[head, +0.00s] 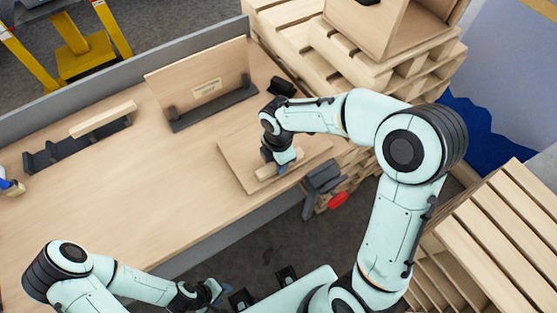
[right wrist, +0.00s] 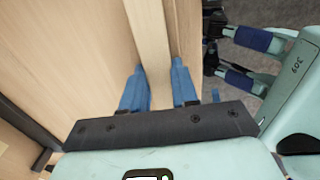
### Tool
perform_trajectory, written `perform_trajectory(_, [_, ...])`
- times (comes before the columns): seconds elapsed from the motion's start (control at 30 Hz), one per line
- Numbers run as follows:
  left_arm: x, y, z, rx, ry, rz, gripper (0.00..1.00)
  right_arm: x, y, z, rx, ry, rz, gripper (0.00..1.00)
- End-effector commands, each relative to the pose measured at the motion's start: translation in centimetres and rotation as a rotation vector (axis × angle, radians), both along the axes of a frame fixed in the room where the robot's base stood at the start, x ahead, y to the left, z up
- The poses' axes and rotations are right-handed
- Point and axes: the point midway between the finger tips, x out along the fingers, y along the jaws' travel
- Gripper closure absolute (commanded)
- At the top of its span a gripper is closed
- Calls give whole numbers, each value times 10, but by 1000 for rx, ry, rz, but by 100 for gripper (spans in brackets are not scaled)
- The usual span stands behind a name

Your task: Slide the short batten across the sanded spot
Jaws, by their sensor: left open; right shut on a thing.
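My right gripper (head: 283,164) is shut on a short pale wooden batten (head: 265,172), above a thin wooden board (head: 235,160) near the table's right end. In the right wrist view the batten (right wrist: 148,35) runs between the two blue fingers (right wrist: 158,85). I cannot tell whether the batten touches the board. The sanded spot cannot be made out; the arm and batten cover part of the board. My left gripper (head: 215,292) is open and empty, low in the head view, off the table's front edge.
Another batten (head: 103,119) rests on a dark rack (head: 75,145) at the left. A labelled panel (head: 205,75) stands in a dark holder (head: 213,108) behind the board. A clamp (head: 322,180) with a red handle sits at the table edge. Pallets (head: 290,30) stand behind right. The mid-table is clear.

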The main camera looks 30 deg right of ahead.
Motion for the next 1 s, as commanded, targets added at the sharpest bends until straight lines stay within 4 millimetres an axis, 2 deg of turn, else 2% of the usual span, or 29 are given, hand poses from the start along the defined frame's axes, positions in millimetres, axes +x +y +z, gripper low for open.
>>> perform_trajectory(1.0, [22, 0, 32, 0, -25, 0, 57, 51, 4, 2, 0, 0, 0, 100])
